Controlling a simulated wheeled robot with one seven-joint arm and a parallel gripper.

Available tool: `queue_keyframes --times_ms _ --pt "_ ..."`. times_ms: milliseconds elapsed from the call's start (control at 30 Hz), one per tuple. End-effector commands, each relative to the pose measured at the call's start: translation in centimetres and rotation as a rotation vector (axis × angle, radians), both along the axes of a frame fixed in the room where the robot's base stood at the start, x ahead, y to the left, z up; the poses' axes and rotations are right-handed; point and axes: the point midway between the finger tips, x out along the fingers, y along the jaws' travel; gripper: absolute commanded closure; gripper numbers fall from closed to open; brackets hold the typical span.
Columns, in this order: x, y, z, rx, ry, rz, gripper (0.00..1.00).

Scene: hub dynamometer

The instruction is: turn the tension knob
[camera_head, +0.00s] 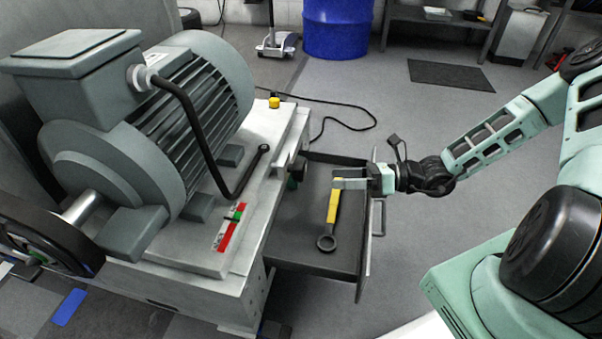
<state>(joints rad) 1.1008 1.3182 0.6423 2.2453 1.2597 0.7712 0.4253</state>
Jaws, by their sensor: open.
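What looks like the tension knob (298,167) is a small dark round part on the right side of the machine's pale base, above the open drawer. Its far side is hidden and its marking cannot be read. My gripper (338,180) is open and points left toward the knob, a short gap away from it. It hovers over the drawer, and nothing shows between its fingers. A red, white and green scale strip (229,229) with a green pointer lies on top of the base (190,285).
A drawer (285,235) stands open below my gripper. A wrench (327,242) with a yellow grip lies in it, partly under my fingers. A grey motor (150,130) with a bent black lever fills the left. A yellow button (274,102) sits at the base's back.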

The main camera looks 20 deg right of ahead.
Motion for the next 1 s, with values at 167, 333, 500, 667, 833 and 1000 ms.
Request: queue_keyframes --times_ms 167,333,500,667,833,1000 --pt "-1.0 -4.7 -1.7 -0.103 -0.328 -0.078 0.23" --pt "-1.6 -6.6 -2.2 -0.163 -0.48 -0.113 0.23" --pt "-1.1 -6.0 -2.3 -0.173 -0.508 -0.117 0.23" --pt "0.3 -3.8 -2.5 -0.171 -0.508 -0.114 0.23" --pt "2.3 -0.8 -2.6 -0.171 -0.505 -0.113 0.23" --pt "4.3 2.2 -2.6 -0.171 -0.507 -0.113 0.23"
